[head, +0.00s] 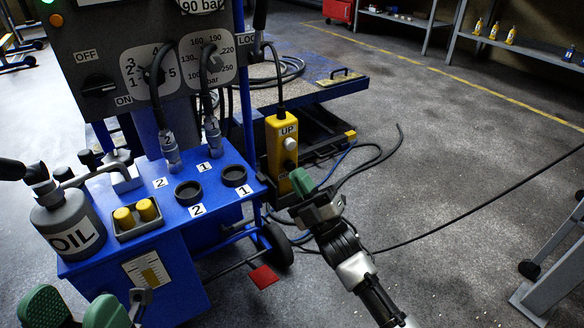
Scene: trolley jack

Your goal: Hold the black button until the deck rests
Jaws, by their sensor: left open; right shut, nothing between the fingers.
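The yellow pendant (281,132) hangs from a black cable beside the blue cart, with an "UP" label and a white button below it. The black button (289,165) shows as a dark spot under the white one. My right gripper (303,182) is shut and empty, its green fingertips at the pendant's lower part, just below the black button; I cannot tell whether they touch it. My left gripper (76,308) is open and empty at the lower left, near the cart's front. The blue deck (338,90) stands behind the pendant, above a dark frame; its height above its rest is unclear.
The blue cart (225,205) carries an oil can (68,222), a gauge panel, hoses and black sockets. A red pedal (263,277) is low by its wheel. Cables cross the floor to the right. Shelves stand at the back; the floor at right is mostly clear.

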